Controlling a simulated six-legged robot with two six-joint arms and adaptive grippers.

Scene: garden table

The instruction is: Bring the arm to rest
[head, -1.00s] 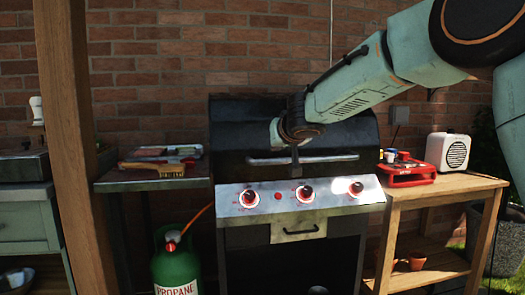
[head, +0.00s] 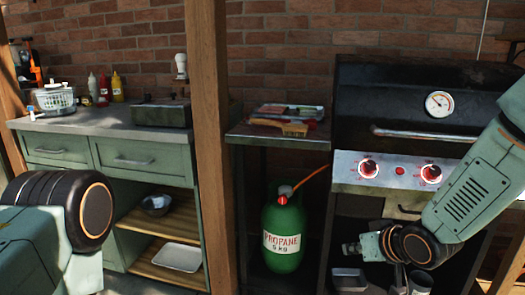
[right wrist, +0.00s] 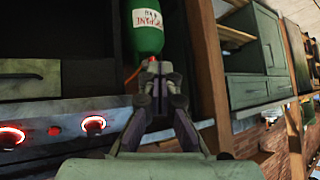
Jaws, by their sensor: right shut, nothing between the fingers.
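My right arm reaches in from the right in the head view, in front of the grill. My right gripper (head: 350,247) is shut and empty, pointing left, below the grill's control panel. In the right wrist view the gripper's fingertips (right wrist: 152,66) meet, with the green propane bottle (right wrist: 147,30) beyond them. A part of my left arm shows at the lower left of the head view, but its gripper is out of sight.
The grill (head: 400,100) has its lid down and red-lit knobs. The propane bottle (head: 283,235) stands left of it, under a side shelf with a brush (head: 281,127). A wooden post (head: 207,150) separates this from the green cabinet (head: 145,160).

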